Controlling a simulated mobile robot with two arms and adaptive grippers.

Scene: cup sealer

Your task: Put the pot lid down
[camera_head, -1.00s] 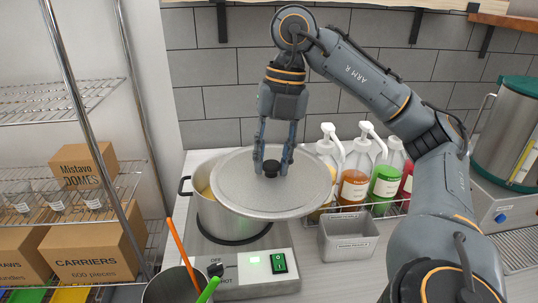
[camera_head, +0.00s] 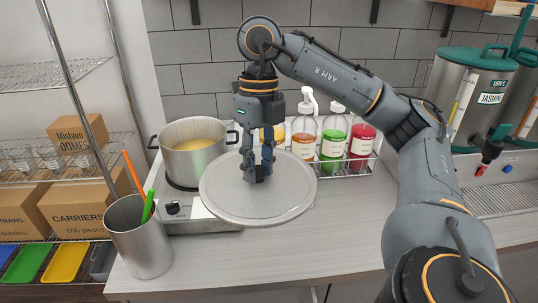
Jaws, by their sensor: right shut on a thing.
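The pot lid (camera_head: 225,198) is a round, flat, grey metal disc with a black knob. My right gripper (camera_head: 257,176) is shut on the knob and holds the lid level, to the right of and in front of the pot. I cannot tell whether the lid touches the counter. The lid covers part of the hotplate. The pot (camera_head: 191,163) stands uncovered on the hotplate (camera_head: 187,220), with yellowish contents showing. My left gripper is not in view.
Pump and syrup bottles (camera_head: 331,142) stand in a wire rack behind the lid. A metal cup (camera_head: 138,238) with orange and green utensils stands at front left. Large dispensers (camera_head: 476,95) stand at right. The counter (camera_head: 330,225) right of the lid is clear.

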